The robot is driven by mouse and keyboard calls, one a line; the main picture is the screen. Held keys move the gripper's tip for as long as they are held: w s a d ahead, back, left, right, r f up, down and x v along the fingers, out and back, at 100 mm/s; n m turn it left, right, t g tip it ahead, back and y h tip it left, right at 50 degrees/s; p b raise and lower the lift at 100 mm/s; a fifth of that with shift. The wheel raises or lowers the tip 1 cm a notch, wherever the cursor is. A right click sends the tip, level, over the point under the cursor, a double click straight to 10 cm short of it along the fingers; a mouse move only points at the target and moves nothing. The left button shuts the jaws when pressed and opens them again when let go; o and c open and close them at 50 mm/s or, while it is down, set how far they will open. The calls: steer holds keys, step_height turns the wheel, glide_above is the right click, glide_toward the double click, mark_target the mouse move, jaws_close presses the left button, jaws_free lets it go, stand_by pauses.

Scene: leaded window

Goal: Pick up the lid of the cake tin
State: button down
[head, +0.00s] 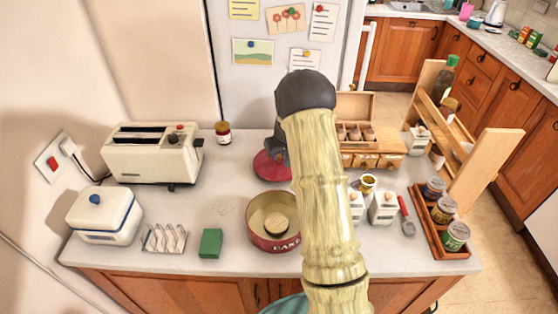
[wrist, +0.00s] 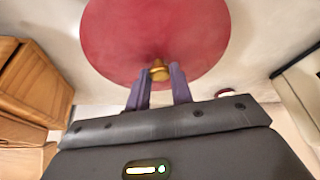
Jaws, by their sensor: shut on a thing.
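My gripper (wrist: 159,82) is shut on this knob, a purple finger on either side. I cannot tell how far the lid is above the counter.
A toaster (head: 152,153), a butter dish (head: 104,214), a toast rack (head: 165,238) and a green block (head: 210,242) are on the left. White canisters (head: 384,207), a wooden spice box (head: 375,151) and a jar tray (head: 440,243) are on the right. Bare counter lies left of the lid.

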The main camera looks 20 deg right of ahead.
mark_target(279, 157)
step_height(279, 157, up, 8)
steer(key=shift+f+b, duration=0.1)
steer(key=shift+b, duration=0.5)
